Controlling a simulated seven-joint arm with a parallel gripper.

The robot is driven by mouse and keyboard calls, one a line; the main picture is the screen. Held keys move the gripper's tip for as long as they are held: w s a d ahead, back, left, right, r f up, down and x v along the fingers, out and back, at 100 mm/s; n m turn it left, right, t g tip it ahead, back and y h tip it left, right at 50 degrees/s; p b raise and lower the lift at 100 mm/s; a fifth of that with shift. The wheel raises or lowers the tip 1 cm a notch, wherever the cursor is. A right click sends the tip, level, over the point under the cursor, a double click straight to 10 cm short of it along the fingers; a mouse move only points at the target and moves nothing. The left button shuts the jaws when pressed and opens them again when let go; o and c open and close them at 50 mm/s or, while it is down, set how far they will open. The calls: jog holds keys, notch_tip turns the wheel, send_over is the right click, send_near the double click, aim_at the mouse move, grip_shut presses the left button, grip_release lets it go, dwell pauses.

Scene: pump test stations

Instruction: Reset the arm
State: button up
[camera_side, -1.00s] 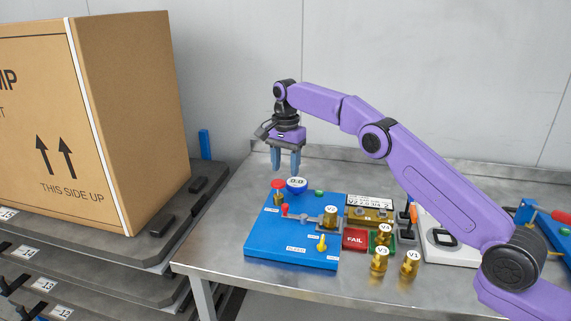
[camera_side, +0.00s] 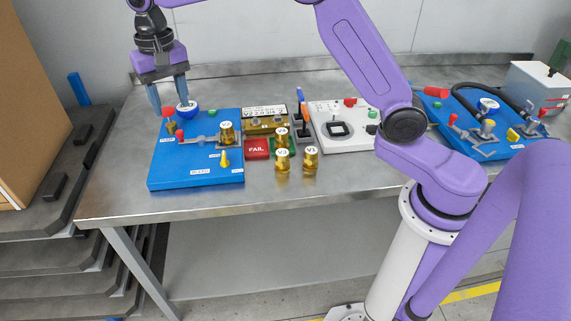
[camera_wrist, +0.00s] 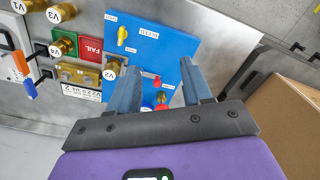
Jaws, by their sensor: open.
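My gripper (camera_side: 169,101) hangs from the arm at the back left of the table, with its fingers pointing down. It is open, with nothing seen between the fingers. Its fingertips are near the back edge of the blue test panel (camera_side: 170,178), close to a red knob (camera_side: 168,115) and a round blue-rimmed gauge (camera_side: 187,108). I cannot tell whether it touches them. In the wrist view my gripper (camera_wrist: 158,75) has its fingers spread over the blue panel (camera_wrist: 165,50). A brass valve (camera_side: 227,132) sits on the panel, and a yellow lever (camera_side: 224,158) is near its front.
Right of the panel are a red FAIL plate (camera_side: 256,149), a brass labelled block (camera_side: 265,121), loose brass valves (camera_side: 310,158) and a white station (camera_side: 342,128). A second blue station (camera_side: 490,130) with hoses is farther right. A cardboard box (camera_side: 20,110) stands left. The table front is clear.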

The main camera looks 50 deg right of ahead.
jog(key=s+d+f+n, duration=0.1)
jog(key=s+d+n, duration=0.3)
jog(key=s, duration=0.8)
jog(key=s+d+f+n, duration=0.2)
jog(key=s+d+n, duration=0.3)
jog(key=s, duration=0.7)
jog(key=s+d+f+n, duration=0.2)
jog(key=s+d+n, duration=0.3)
jog(key=s, duration=0.7)
jog(key=shift+s+n, duration=0.4)
jog(key=shift+n, duration=0.6)
